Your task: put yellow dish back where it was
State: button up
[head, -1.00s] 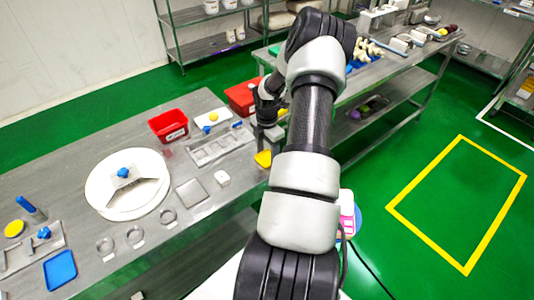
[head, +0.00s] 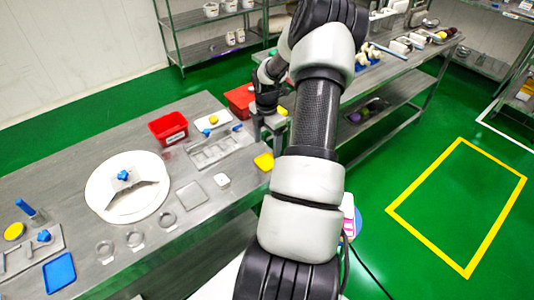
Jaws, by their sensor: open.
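A yellow dish (head: 264,161) lies on the right edge of the steel table, left of my forearm. My gripper (head: 273,132) is above and behind the dish in the picture, apart from it and partly hidden by my arm. The gripper is open and I see nothing held in it. The fingertips are small and dark, so their exact gap is hard to make out.
A red bin (head: 168,127), a white tray (head: 212,121) with a yellow ball, and a steel mould tray (head: 215,148) stand near the gripper. A white round plate (head: 100,190) and a blue tray (head: 60,271) are farther left. Another red bin (head: 239,98) is behind.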

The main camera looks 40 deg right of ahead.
jog(key=shift+r, duration=2.8)
